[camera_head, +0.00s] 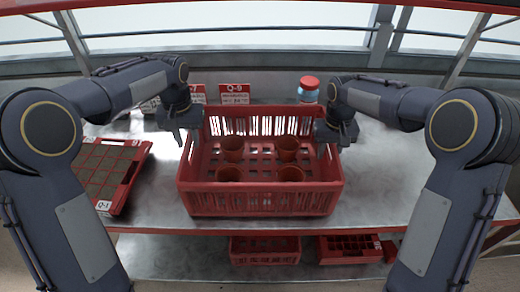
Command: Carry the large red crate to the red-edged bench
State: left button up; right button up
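The large red crate (262,203) stands upright on the metal bench top (385,190), in the middle of the head view. It has slatted walls and holds several brown-red pots (232,148). My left gripper (187,138) points down at the crate's left wall, near its back corner. My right gripper (331,150) points down at the right wall, near the back corner. Whether either gripper's fingers are open or closed on the wall is too small to tell. The bench's front edge has a thin red strip (150,228).
A red tray of dark cells labelled Q-1 (125,190) lies left of the crate. Behind are a red-and-white Q-9 card (234,94) and a red-capped container (308,90). Smaller red crates (265,258) sit on the lower shelf. Bench right of the crate is clear.

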pick_arm(q)
notch_tip(320, 180, up, 9)
jog(key=shift+r, duration=0.2)
pick_arm(e)
jog(key=shift+r, duration=0.1)
notch_tip(320, 180, up, 12)
jog(key=shift+f, duration=0.2)
jog(key=shift+r, duration=0.1)
